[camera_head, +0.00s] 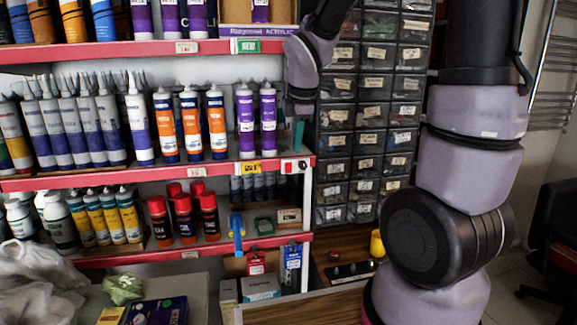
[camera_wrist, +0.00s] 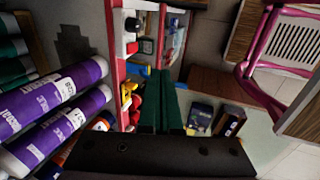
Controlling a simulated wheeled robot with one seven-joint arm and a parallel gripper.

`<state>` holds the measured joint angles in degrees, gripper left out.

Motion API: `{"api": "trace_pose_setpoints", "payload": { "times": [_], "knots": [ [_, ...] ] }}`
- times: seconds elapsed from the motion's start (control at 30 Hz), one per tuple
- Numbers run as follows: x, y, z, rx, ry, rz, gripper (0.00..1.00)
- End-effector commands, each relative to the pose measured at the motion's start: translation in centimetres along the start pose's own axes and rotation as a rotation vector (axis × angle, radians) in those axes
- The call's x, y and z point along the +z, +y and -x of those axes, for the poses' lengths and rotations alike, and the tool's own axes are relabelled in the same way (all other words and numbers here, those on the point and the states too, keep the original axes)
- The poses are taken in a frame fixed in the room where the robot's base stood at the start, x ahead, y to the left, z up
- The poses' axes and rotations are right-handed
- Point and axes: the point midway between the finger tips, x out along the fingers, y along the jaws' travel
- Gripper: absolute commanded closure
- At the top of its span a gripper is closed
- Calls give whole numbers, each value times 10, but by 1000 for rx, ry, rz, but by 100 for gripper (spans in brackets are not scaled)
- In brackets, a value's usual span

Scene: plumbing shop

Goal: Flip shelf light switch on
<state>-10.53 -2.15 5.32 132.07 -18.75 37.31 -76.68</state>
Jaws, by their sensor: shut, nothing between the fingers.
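The light switch (camera_head: 294,167) is a small white plate with a red part, at the right end of the red middle shelf edge. Which way the switch is set cannot be told.
Purple tubes (camera_head: 257,121) stand on the shelf just left of my gripper. Drawer cabinets (camera_head: 372,110) stand to the right. A blue hanging item (camera_head: 237,230) and a yellow price tag (camera_head: 247,168) are on the shelf front. A wooden counter (camera_head: 310,308) lies below.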

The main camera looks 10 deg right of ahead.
Motion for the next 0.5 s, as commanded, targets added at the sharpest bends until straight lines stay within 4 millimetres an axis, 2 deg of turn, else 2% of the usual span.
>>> {"api": "trace_pose_setpoints", "payload": {
  "times": [0.17, 0.27, 0.5],
  "knots": [
    [0, 0, -2, -1, -1, 0, 100],
    [0, 0, -10, -3, -1, 1, 100],
    [0, -1, -55, -7, -2, 3, 100]
  ]
}}
